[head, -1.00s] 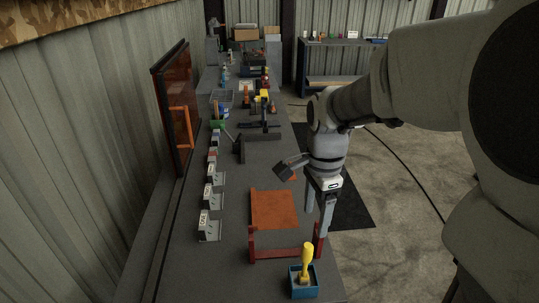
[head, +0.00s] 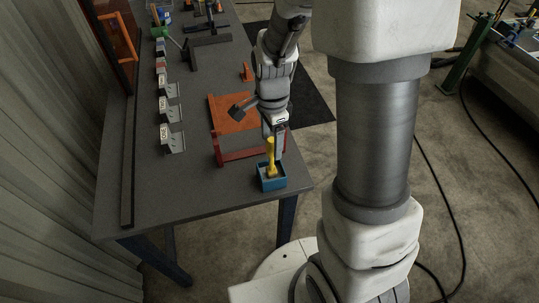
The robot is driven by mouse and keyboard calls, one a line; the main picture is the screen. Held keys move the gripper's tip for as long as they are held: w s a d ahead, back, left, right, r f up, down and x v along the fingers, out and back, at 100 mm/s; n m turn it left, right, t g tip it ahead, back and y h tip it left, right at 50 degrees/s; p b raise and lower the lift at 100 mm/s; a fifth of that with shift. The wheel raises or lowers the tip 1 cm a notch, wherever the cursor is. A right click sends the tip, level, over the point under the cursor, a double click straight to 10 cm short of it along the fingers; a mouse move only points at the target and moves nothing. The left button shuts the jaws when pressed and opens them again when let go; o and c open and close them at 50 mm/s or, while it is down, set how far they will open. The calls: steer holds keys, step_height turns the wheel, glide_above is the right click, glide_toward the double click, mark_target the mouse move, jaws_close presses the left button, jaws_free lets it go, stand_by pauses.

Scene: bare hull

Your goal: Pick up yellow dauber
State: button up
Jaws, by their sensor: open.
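The yellow dauber (head: 271,156) stands upright in a small blue box (head: 272,183) at the near right corner of the workbench. My gripper (head: 272,146) is open and points down at the dauber, right by it in the head view. The dauber's handle overlaps the gripper in the picture, so I cannot tell how far the fingers are from it or whether the handle is between them. The lower end of the dauber is hidden inside the box.
A red frame (head: 230,157) stands on the bench just behind the box, by an orange mat (head: 228,118). Several small labelled metal brackets (head: 172,138) line the left side. The bench (head: 180,190) is bare at the near left.

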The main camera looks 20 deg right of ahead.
mark_target(271, 152)
steer(key=shift+w+f, duration=0.15)
steer(key=shift+f, duration=2.5)
jaws_close()
